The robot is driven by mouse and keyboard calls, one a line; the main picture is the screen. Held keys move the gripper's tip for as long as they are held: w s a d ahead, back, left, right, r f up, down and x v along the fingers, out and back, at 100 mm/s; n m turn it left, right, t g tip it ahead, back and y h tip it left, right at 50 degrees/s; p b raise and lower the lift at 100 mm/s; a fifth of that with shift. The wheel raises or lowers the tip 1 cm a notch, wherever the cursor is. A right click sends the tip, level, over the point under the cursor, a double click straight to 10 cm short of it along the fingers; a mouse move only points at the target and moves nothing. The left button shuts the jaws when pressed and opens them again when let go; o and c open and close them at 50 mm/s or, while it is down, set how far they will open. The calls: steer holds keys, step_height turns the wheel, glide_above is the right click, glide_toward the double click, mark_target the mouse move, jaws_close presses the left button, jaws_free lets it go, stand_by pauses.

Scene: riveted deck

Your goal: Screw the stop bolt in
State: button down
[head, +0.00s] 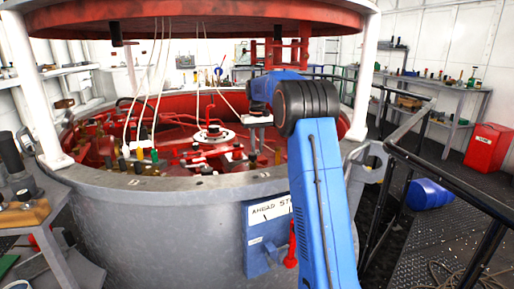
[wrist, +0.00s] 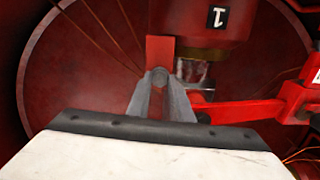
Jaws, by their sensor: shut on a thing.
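In the wrist view my gripper (wrist: 160,92) has its two grey fingers close together, shut on a small round grey piece (wrist: 158,76), which looks like the stop bolt. Only its end shows between the fingertips; the rest is hidden by the fingers. A red upright block (wrist: 160,52) stands just beyond the fingertips. I cannot tell whether the bolt touches it or is in a hole. In the head view my blue arm reaches over the rim of the large grey drum, and the fingers cannot be made out there.
A red cylinder marked 1 (wrist: 217,22) and a red lever arm (wrist: 245,110) sit close to the fingers. The grey drum (head: 200,215) has a raised red lid (head: 190,18) on white posts (head: 361,75). Thin pale cables hang into it. A black railing (head: 450,185) stands right.

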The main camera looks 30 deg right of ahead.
mark_target(257, 151)
steer(key=m, duration=0.4)
stand_by(0.4)
steer(key=c, duration=1.6)
jaws_free()
steer(key=shift+r, duration=0.1)
step_height(257, 151, up, 17)
steer(key=shift+r, duration=0.1)
